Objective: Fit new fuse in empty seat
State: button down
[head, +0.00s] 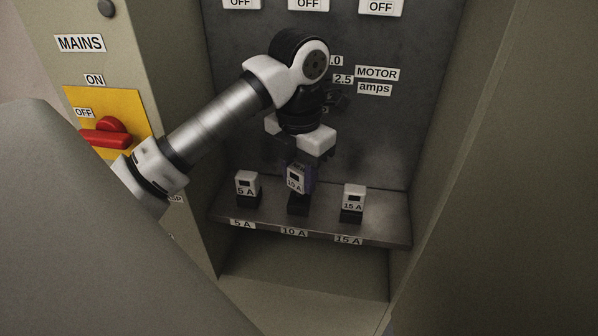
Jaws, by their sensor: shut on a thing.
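My gripper (296,176) points down and is shut on a white fuse (295,184) marked 10 A. The fuse is slightly tilted and sits directly over the black middle seat (298,207), behind the 10 A shelf label. I cannot tell whether the fuse touches the seat or hovers just above it. The gripper's fingers hide the fuse's sides. A 5 A fuse (247,183) stands in the left seat, and a 15 A fuse (353,197) stands in the right seat.
The seats stand on a grey shelf (385,226) inside a cabinet, between its side walls. A red mains switch handle (104,138) on a yellow plate (76,98) is at left, beside my arm. Behind my gripper is a back panel (375,135) with motor amps labels.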

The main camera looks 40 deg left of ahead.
aim_at(299, 187)
jog(key=shift+f+b, duration=1.55)
jog(key=c, duration=0.9)
grip_release()
jog(key=shift+o, duration=0.2)
jog(key=shift+r, duration=0.15)
notch_tip(299, 187, up, 7)
jog(key=shift+r+b, duration=0.2)
jog(key=shift+b, duration=0.15)
